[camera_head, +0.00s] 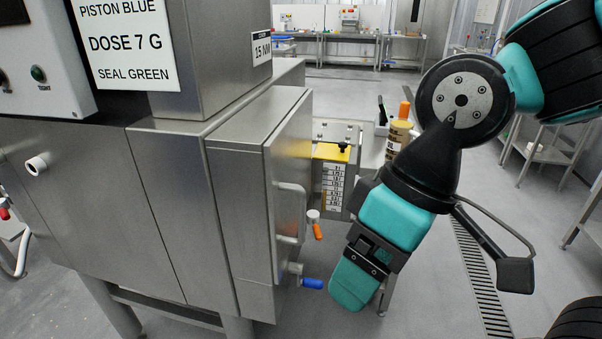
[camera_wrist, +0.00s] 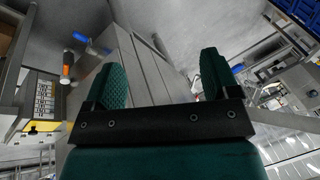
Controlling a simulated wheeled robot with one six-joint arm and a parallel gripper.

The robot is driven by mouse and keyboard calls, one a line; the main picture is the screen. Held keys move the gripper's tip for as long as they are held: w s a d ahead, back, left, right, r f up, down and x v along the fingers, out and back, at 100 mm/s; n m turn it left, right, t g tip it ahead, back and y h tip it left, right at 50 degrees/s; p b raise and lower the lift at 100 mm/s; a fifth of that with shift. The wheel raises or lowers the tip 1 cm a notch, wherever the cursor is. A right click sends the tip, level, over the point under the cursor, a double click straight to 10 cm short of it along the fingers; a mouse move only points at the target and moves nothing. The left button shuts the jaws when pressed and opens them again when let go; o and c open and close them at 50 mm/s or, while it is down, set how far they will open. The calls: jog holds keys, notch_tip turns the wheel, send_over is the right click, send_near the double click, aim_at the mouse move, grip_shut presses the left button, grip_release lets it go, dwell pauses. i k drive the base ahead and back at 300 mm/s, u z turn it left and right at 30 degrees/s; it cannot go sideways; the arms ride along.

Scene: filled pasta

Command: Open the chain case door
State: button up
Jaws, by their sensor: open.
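The chain case (camera_head: 238,190) is a steel box on the right side of the machine. Its door (camera_head: 292,145) is the right-hand steel face and looks shut. A pale bar handle (camera_head: 301,212) stands upright on the door. My gripper (camera_head: 350,288) is to the right of the door, pointing down and apart from it, lower than the bar handle. In the wrist view my gripper (camera_wrist: 160,68) shows two green fingers spread apart with nothing between them. Steel panels (camera_wrist: 145,80) show behind the fingers. I cannot clearly make out the bar handle there.
A blue-gripped lever (camera_head: 312,283) and an orange-gripped lever (camera_head: 317,230) stick out by the case, close left of my gripper. Behind are a yellow-topped unit (camera_head: 331,153) and a bottle (camera_head: 399,135).

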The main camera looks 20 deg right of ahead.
aim_at(288, 152)
jog(key=k, duration=1.15)
jog(key=z, duration=0.35)
jog(key=i, duration=0.7)
